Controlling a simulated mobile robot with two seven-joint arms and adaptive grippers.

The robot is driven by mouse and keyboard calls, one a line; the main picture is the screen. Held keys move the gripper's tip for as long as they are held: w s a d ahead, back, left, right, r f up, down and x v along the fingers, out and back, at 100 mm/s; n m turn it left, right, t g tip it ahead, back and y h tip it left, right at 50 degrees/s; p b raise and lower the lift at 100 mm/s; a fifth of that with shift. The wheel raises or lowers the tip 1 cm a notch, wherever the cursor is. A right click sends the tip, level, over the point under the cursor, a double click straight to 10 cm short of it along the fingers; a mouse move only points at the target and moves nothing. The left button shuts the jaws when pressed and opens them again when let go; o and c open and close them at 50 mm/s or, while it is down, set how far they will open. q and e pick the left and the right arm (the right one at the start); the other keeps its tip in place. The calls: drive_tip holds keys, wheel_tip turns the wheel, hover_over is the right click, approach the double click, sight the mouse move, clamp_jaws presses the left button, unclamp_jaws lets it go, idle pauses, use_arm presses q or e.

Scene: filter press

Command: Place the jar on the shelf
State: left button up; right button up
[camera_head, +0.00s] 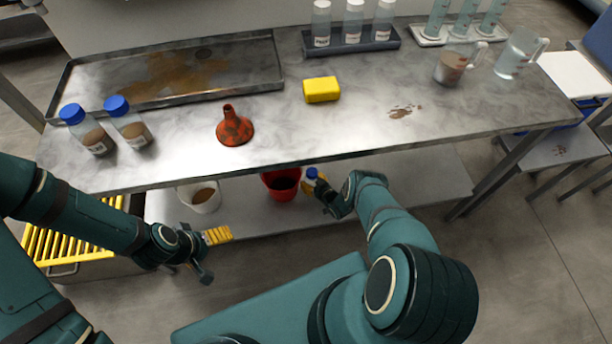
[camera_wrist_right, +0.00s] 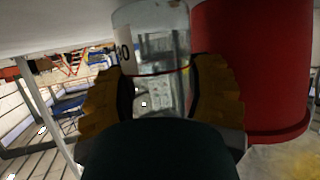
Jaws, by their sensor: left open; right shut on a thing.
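My right gripper (camera_head: 322,190) is shut on a jar (camera_head: 312,174) with a blue lid, over the lower shelf (camera_head: 425,185) under the table. In the right wrist view the clear jar (camera_wrist_right: 150,22) with a white label sits between the yellow-brown finger pads of the right gripper (camera_wrist_right: 160,95). The jar is close beside a red bucket (camera_wrist_right: 245,70); whether it touches the shelf cannot be told. My left gripper (camera_head: 212,256) is open and empty, in front of the shelf at the left. Two more blue-lidded jars (camera_head: 91,132) (camera_head: 130,125) stand on the tabletop.
On the shelf stand the red bucket (camera_head: 281,184) and a white bucket (camera_head: 201,197). The steel table (camera_head: 350,125) above carries a tray (camera_head: 70,82), an orange funnel (camera_head: 234,128), a yellow sponge (camera_head: 321,90), bottles and beakers. The shelf is clear to the right of my right arm.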

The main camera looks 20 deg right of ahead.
drive_tip(key=shift+w+d+f, duration=0.1)
drive_tip(key=shift+f, duration=0.2)
drive_tip(key=shift+r, duration=0.1)
drive_tip(key=shift+s, duration=0.2)
use_arm(q)
drive_tip(key=shift+w+d, duration=0.1)
drive_tip(key=shift+w, duration=0.05)
use_arm(e)
drive_tip(key=o, duration=1.2)
drive_tip(key=shift+w, duration=0.1)
